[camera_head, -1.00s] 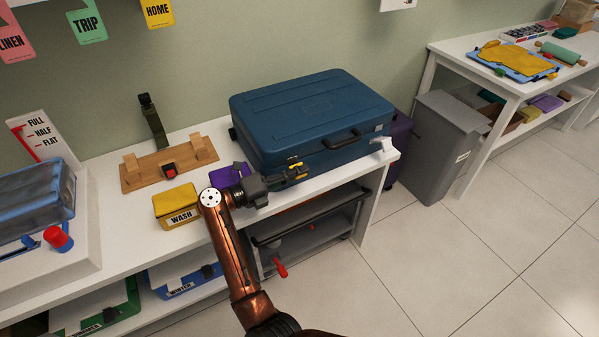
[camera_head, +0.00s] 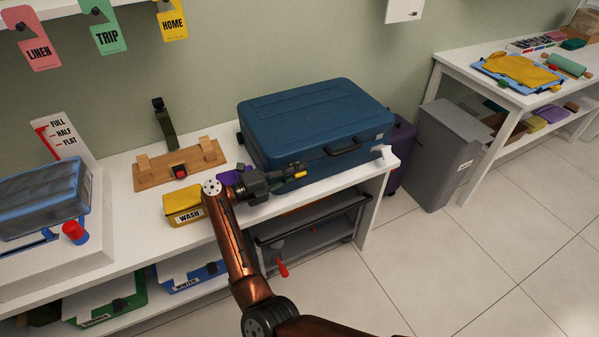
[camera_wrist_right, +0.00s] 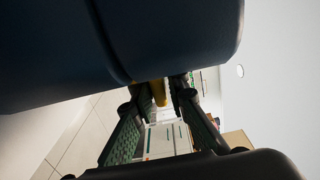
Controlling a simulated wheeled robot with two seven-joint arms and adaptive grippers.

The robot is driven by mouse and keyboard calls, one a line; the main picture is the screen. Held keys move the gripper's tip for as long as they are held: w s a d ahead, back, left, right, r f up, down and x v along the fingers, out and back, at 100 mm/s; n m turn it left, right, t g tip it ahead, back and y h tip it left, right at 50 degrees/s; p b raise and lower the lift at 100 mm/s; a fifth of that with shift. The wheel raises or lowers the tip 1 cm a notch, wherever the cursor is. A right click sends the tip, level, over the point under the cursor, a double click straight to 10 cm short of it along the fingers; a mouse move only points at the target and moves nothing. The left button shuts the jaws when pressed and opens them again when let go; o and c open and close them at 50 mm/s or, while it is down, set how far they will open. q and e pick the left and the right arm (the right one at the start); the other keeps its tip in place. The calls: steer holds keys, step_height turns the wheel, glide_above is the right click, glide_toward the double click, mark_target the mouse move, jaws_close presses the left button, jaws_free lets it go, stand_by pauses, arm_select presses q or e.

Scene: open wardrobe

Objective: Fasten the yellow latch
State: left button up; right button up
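The blue suitcase (camera_head: 315,118) lies closed-looking on the white bench, handle facing front. The yellow latch (camera_head: 300,174) is at its front left, partly covered by my right gripper (camera_head: 290,173). In the right wrist view the yellow latch (camera_wrist_right: 158,93) shows between the two fingertips of my right gripper (camera_wrist_right: 162,96), beneath the suitcase's dark rounded edge (camera_wrist_right: 180,45). The fingers stand apart on either side of it; firm contact is not visible. Whether the latch is fastened is hidden. My left gripper is not in view.
A yellow WASH box (camera_head: 183,204) and a purple item (camera_head: 233,176) sit left of my gripper. A wooden stand (camera_head: 178,165) is behind them. A grey bin (camera_head: 447,155) stands right.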

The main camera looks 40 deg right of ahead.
steer(key=shift+o, duration=1.4)
steer(key=v, duration=1.2)
steer(key=shift+r, duration=0.15)
